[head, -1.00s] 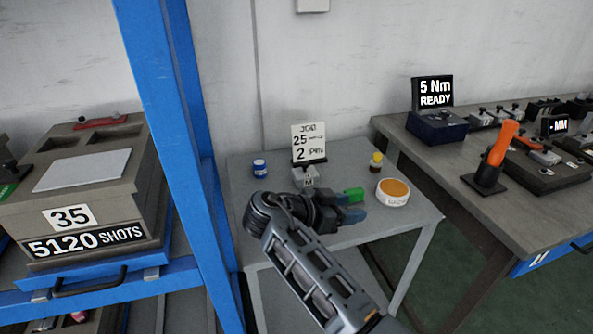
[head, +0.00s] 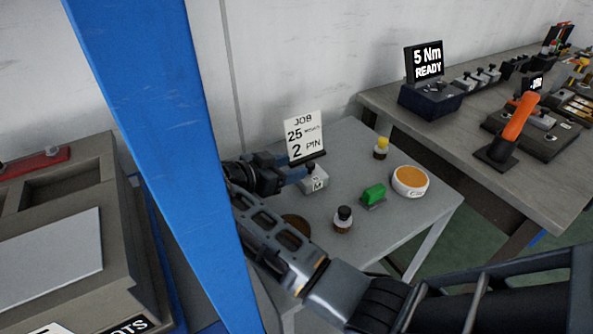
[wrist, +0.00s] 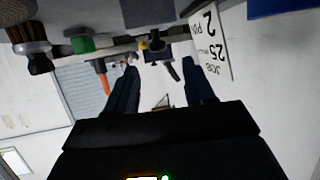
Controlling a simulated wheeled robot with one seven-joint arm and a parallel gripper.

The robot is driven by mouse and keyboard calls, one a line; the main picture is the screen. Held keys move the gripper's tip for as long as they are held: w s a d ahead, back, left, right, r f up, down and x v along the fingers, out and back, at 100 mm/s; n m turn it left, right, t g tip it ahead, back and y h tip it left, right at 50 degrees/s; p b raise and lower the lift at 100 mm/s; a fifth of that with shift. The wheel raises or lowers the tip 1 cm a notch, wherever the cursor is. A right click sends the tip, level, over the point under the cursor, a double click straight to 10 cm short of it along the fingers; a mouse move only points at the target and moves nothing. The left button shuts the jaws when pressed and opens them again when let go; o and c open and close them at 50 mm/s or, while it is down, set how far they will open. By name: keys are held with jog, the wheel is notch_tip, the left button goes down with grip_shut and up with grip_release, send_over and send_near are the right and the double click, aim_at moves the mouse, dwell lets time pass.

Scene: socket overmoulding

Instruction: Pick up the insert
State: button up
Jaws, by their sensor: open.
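My gripper (head: 286,168) is at the left side of the small grey table, close to the job card (head: 303,136). In the wrist view its two fingers (wrist: 161,84) are apart with nothing held between them. A small grey block with a black knob and an "M" label (head: 314,183) stands in front of the card, just right of the fingertips. A green block (head: 374,194) lies farther right on a dark base; it also shows in the wrist view (wrist: 81,44). I cannot tell for sure which piece is the insert.
A blue post (head: 165,150) rises close left of my arm. A workbench (head: 440,130) with a torque display stands behind right.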

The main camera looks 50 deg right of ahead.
aim_at(308, 164)
jog(key=shift+x, duration=0.9)
jog(key=shift+f+p+x, duration=0.1)
jog(key=shift+p+x, duration=0.3)
jog(key=shift+x, duration=1)
jog(key=shift+f+p+x, duration=0.15)
jog(key=shift+p+x, duration=0.25)
jog(key=shift+x, duration=1.05)
jog(key=shift+s+a, duration=0.1)
grip_shut()
